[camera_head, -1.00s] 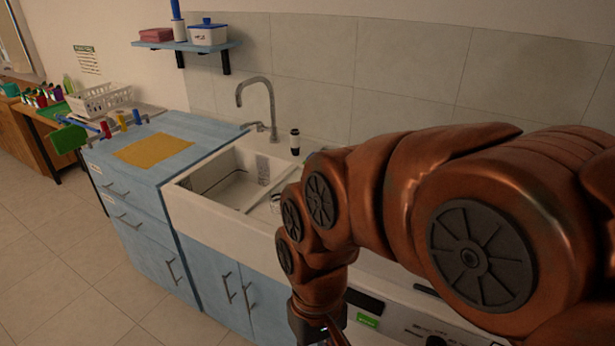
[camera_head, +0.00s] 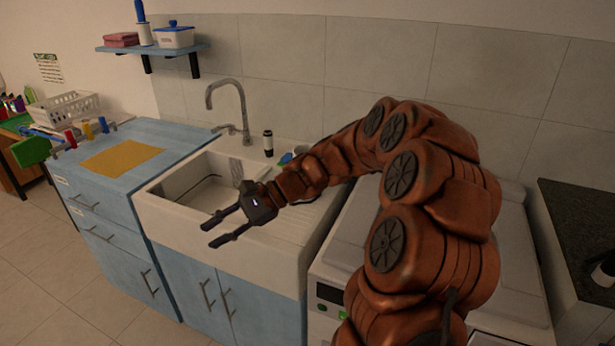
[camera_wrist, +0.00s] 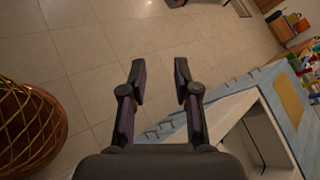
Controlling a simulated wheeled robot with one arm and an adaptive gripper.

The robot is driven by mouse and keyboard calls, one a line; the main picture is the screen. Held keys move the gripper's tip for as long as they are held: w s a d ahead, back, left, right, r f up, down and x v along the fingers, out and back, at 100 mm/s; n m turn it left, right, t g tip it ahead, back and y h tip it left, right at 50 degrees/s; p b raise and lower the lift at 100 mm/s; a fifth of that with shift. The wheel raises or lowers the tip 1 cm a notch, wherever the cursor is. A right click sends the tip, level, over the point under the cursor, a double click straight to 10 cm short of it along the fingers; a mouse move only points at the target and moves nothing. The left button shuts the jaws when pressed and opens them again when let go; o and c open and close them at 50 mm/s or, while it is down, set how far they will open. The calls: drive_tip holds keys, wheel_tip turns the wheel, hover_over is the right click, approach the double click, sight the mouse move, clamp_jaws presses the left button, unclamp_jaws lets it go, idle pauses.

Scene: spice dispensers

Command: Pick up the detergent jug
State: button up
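I cannot pick out a detergent jug for certain in either view. My gripper (camera_head: 210,234) is open and empty, over the front of the white sink (camera_head: 160,210) in the head view. Its two spread fingers also show in the wrist view (camera_wrist: 159,75), with only floor between and beyond them. A small blue and green item (camera_head: 287,158) sits behind my arm at the back of the sink, partly hidden. A white item (camera_head: 603,272) is cut off by the right edge on the dark counter; I cannot tell what it is.
A tall faucet (camera_head: 228,105) and a dark bottle (camera_head: 268,143) stand behind the sink. A white appliance (camera_head: 340,255) is right of the sink. A blue wall shelf (camera_head: 150,48) holds containers. A woven basket-like object (camera_wrist: 28,125) is at left in the wrist view.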

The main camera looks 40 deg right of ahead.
drive_tip(key=w+d+f+m+t, duration=0.1)
drive_tip(key=w+d+m+t, duration=0.3)
drive_tip(key=d, duration=0.4)
drive_tip(key=w+d+f+m+t, duration=0.2)
drive_tip(key=w+d+m, duration=0.25)
drive_tip(key=d, duration=0.35)
drive_tip(key=w+d+f+m+t+h, duration=0.1)
drive_tip(key=d+f+m+t+h, duration=0.15)
drive_tip(key=d, duration=0.65)
drive_tip(key=w+d+f+m+t+h, duration=0.1)
drive_tip(key=d+f+m+t, duration=0.25)
drive_tip(key=d, duration=0.55)
drive_tip(key=shift+m, duration=0.45)
drive_tip(key=shift+p+x, duration=0.75)
drive_tip(key=shift+x, duration=3.05)
drive_tip(key=shift+d+r, duration=0.15)
drive_tip(key=shift+c, duration=0.3)
clamp_jaws()
